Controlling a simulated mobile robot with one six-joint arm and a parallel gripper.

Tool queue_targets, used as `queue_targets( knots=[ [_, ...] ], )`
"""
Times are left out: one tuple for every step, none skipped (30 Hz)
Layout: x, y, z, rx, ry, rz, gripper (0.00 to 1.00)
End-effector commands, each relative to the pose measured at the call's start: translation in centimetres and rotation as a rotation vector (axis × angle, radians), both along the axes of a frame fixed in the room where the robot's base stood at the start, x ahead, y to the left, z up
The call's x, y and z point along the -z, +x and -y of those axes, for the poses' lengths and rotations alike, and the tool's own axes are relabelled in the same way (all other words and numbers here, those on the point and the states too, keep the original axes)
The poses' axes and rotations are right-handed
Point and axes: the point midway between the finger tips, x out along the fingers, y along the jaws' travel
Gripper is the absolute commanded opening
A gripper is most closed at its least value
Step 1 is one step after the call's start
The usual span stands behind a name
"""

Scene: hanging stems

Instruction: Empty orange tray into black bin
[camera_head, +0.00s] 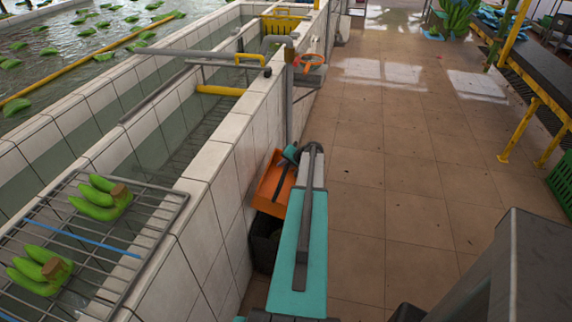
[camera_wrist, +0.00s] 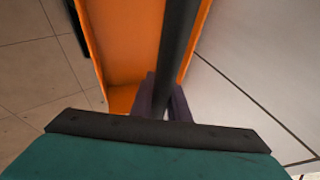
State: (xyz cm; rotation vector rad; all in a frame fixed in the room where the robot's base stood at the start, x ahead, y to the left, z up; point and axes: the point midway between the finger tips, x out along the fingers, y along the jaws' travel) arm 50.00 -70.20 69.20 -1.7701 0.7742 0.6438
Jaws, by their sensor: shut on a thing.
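The orange tray (camera_head: 268,190) hangs tilted beside the white tiled wall, above the black bin (camera_head: 264,243). My gripper (camera_wrist: 164,98) is shut on the dark bar across the orange tray (camera_wrist: 122,40) in the wrist view. The part of the tray's inside that shows there is bare orange; the rest is hidden behind the bar and my gripper. The black bin stands on the floor against the wall, partly hidden by the tray and my arm. What lies in the bin is too dark to tell.
A wire rack (camera_head: 150,222) with green banana bunches (camera_head: 102,198) lies on the tiled basin edge at the left. Orange clippers (camera_head: 312,60) are farther along the wall. A conveyor (camera_head: 530,75) with yellow legs stands at the right. The tiled floor (camera_head: 400,170) between is clear.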

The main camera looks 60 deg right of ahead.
Motion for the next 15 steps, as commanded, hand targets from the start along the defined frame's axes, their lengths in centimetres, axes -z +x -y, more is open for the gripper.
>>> queue_targets(
  knots=[
    [-0.5, 0.4, -0.1, -0.001, -0.007, -0.018, 0.00],
    [-0.5, 0.5, -0.1, -0.002, -0.011, -0.029, 0.00],
    [-0.5, 0.7, -0.2, -0.002, -0.015, -0.045, 0.00],
    [-0.5, 0.8, -0.2, -0.002, -0.019, -0.056, 0.00],
    [-0.5, 1.0, -0.3, -0.003, -0.024, -0.069, 0.00],
    [-0.5, 1.2, -0.3, -0.002, -0.028, -0.084, 0.00],
    [-0.5, 1.3, -0.3, -0.002, -0.031, -0.095, 0.00],
    [-0.4, 1.4, -0.4, -0.002, -0.036, -0.108, 0.00],
    [-0.4, 1.6, -0.4, -0.002, -0.040, -0.122, 0.00],
    [-0.4, 1.7, -0.5, -0.003, -0.044, -0.135, 0.00],
    [-0.5, 1.8, -0.5, -0.003, -0.048, -0.145, 0.00],
    [-0.5, 2.0, -0.6, -0.002, -0.054, -0.160, 0.00],
    [-0.4, 2.1, -0.6, -0.003, -0.057, -0.173, 0.00],
    [-0.4, 2.3, -0.6, -0.003, -0.060, -0.184, 0.00],
    [-0.4, 2.4, -0.7, -0.003, -0.065, -0.200, 0.00]
  ],
)
